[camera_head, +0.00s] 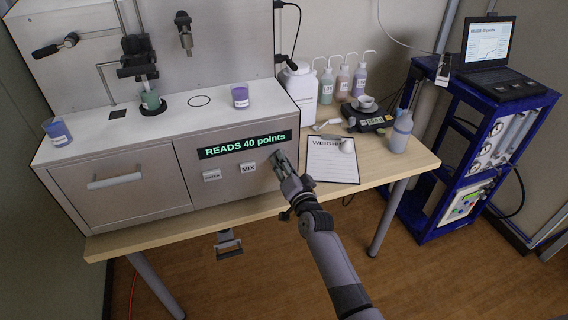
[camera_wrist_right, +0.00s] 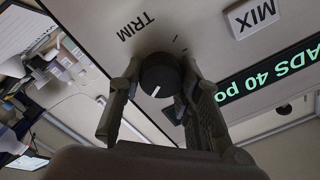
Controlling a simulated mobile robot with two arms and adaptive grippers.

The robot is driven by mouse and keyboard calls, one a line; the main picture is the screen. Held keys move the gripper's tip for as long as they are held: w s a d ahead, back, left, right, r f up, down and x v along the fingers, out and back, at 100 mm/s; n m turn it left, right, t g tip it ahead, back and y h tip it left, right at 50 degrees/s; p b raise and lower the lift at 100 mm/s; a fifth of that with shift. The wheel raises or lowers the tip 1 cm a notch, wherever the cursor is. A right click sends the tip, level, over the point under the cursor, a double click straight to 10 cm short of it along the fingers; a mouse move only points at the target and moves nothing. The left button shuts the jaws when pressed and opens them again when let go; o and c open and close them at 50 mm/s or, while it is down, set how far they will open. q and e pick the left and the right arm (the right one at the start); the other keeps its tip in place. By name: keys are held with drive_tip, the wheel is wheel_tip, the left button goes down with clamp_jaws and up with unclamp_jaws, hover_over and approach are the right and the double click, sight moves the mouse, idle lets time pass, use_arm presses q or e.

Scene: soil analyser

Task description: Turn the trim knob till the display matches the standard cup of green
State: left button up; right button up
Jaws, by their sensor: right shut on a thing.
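The display (camera_head: 244,144) on the analyser's front panel reads "READS 40 points"; part of it also shows in the right wrist view (camera_wrist_right: 270,75). A cup of green (camera_head: 150,101) stands on the analyser top under the probe, on a dark round base. My right gripper (camera_head: 282,160) is at the panel, right of the display. In the right wrist view its fingers stand either side of the black trim knob (camera_wrist_right: 160,76), shut on it. The knob's white pointer line shows, beside the "TRIM" label. My left gripper is not in view.
Two cups of purple liquid stand on the analyser top, one at the left end (camera_head: 57,131) and one at the right (camera_head: 240,96). A MIX button (camera_head: 248,168) sits below the display. A clipboard (camera_head: 332,160), scale (camera_head: 367,117) and bottles stand on the table to the right.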

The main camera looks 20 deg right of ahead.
drive_tip(key=m, duration=0.5)
drive_tip(key=shift+d+f+m, duration=0.1)
drive_tip(key=shift+m, duration=0.2)
idle(0.4)
drive_tip(key=o, duration=1.1)
drive_tip(key=shift+o, duration=0.2)
drive_tip(key=s, duration=1.2)
drive_tip(key=shift+d, duration=0.2)
drive_tip(key=shift+f, duration=0.1)
